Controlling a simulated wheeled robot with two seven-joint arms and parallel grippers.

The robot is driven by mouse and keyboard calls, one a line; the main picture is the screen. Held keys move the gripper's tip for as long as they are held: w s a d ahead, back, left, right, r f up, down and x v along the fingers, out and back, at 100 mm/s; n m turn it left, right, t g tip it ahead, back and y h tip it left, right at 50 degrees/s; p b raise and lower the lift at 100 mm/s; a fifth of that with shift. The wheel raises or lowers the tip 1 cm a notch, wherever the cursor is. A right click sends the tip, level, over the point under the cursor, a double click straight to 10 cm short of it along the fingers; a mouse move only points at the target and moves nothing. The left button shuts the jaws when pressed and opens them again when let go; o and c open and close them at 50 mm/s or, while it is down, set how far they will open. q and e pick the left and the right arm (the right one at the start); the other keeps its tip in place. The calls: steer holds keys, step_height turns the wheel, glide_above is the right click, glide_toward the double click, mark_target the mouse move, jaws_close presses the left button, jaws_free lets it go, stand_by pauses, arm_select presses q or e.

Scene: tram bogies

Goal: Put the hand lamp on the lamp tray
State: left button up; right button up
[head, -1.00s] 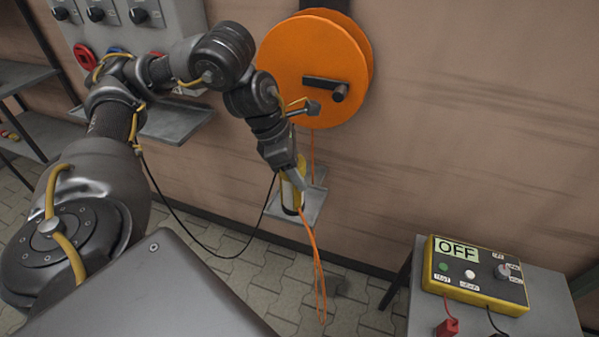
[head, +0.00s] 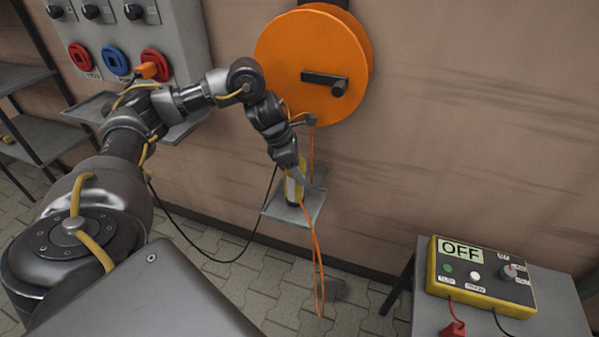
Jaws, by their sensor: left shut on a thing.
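The hand lamp (head: 291,190) is yellow with a pale front, and an orange cable hangs from it. It is upright at the lamp tray (head: 312,206), a small grey shelf on the wall below the orange reel. My left gripper (head: 294,172) is shut on the lamp's upper part from above. The lamp's lower end appears at the tray surface; I cannot tell whether it touches. My right gripper is not in view.
The orange cable reel (head: 310,70) with a crank is on the wall above the tray. A socket panel (head: 125,45) is at upper left. A yellow tester reading OFF (head: 480,278) stands on a grey table (head: 560,310) at lower right. Dark shelves (head: 45,140) stand at far left.

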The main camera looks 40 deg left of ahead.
arm_select(q)
steer(key=shift+f, duration=0.6)
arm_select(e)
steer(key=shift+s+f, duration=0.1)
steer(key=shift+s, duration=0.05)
arm_select(q)
steer(key=shift+f, duration=0.1)
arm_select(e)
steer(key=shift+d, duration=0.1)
arm_select(q)
steer(key=o, duration=1.1)
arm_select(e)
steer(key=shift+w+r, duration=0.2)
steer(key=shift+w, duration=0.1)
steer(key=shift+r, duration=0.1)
arm_select(q)
steer(key=p+v, duration=0.1)
steer(key=v, duration=0.6)
steer(key=shift+w, duration=0.1)
steer(key=p+v, duration=0.1)
steer(key=v, duration=0.4)
steer(key=shift+p, duration=0.4)
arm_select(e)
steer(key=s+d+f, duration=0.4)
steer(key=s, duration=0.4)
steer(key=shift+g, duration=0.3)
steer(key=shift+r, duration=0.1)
